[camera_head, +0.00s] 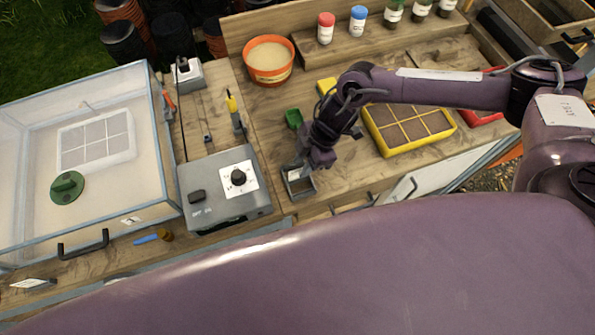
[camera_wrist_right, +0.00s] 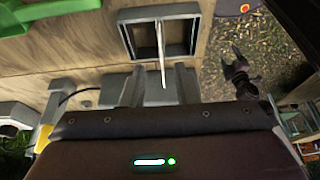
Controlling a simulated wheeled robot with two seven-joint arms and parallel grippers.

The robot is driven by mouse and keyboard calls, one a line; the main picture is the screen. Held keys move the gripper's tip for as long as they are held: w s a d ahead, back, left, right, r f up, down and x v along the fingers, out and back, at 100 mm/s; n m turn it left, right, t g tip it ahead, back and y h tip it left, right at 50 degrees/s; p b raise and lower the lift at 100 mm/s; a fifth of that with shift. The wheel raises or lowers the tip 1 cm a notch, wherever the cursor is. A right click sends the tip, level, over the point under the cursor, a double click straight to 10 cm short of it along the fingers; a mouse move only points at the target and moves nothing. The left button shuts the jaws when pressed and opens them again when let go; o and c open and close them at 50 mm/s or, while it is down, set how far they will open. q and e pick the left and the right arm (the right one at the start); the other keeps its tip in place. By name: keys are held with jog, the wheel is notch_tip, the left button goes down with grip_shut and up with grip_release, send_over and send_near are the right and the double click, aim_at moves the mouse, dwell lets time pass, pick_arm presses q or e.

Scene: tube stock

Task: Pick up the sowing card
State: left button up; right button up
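The sowing card (camera_wrist_right: 161,45) shows in the right wrist view as a thin white upright edge, seen nearly edge-on. It stands in a small grey open holder (camera_wrist_right: 194,38) on the wooden bench. In the head view the holder (camera_head: 300,190) is at the bench's near side, right of the grey control box, and I cannot make out the card there. My right gripper (camera_head: 296,170) is over the holder. In the wrist view its two fingers (camera_wrist_right: 154,83) are apart, one on each side of the card's near end, with gaps visible.
The grey control box (camera_head: 215,205) stands close left of the holder. A clear-walled case (camera_head: 90,215) fills the left. The bench's near edge is close.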

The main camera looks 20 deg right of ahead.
jog(key=p+x, duration=0.1)
jog(key=x, duration=0.2)
jog(key=shift+s+f+p, duration=0.15)
jog(key=shift+f+p, duration=0.2)
jog(key=shift+a+f, duration=0.2)
jog(key=shift+f, duration=0.2)
grip_shut()
